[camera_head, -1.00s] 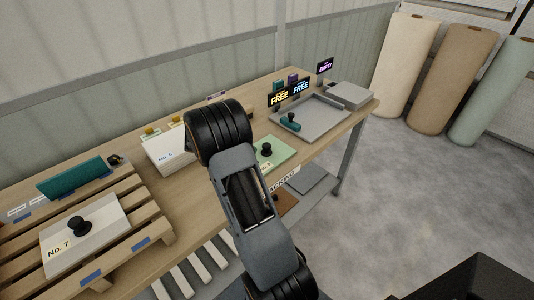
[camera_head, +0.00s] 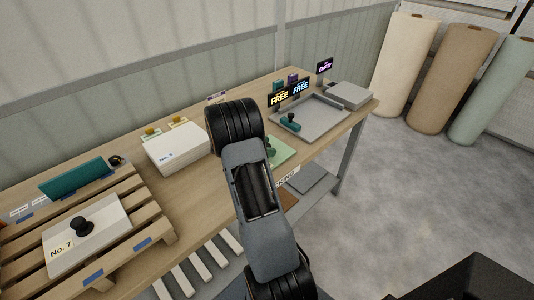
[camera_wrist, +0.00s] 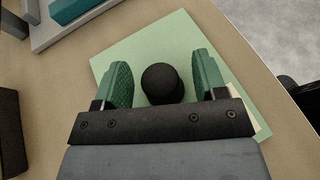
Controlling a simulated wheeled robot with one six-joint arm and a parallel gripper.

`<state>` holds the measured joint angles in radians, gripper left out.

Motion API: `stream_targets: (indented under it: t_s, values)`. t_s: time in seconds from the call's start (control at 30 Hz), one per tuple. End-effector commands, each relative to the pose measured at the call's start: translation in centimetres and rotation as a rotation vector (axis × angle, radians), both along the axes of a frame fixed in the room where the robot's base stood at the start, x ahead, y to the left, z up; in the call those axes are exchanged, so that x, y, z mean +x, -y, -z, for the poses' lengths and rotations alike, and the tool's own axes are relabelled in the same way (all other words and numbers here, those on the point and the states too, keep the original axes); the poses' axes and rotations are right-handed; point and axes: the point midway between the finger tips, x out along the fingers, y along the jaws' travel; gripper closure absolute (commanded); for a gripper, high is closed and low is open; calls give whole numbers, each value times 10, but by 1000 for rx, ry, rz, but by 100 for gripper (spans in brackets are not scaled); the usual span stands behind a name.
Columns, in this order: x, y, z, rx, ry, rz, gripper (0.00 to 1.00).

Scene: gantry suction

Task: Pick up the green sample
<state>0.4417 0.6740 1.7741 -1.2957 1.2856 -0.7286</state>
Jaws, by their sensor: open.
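The green sample is a flat, pale green plate (camera_head: 287,151) with a black round knob, lying on the wooden table. In the wrist view the plate (camera_wrist: 172,38) lies below my gripper (camera_wrist: 162,78), and the knob (camera_wrist: 162,86) sits between the two green-padded fingers. The fingers are open, with a gap on each side of the knob. In the head view my arm hides the left part of the plate.
A grey tray (camera_head: 325,121) holding a teal piece (camera_head: 290,122) is beyond the plate, with FREE signs (camera_head: 289,93) behind. A white stack (camera_head: 178,150) stands left of my arm. A pallet (camera_head: 120,215) holds a No. 7 plate (camera_head: 100,232).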

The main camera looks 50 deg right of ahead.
Motion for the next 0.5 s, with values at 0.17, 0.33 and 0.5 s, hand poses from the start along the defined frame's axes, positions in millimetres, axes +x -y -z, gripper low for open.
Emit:
stream_targets:
  t_s: [0.17, 0.33, 0.5]
  values:
    - [0, 0, 0, 0, 0, 0, 42]
    - [0, 0, 0, 0, 0, 0, 58]
    - [0, 0, 0, 0, 0, 0, 74]
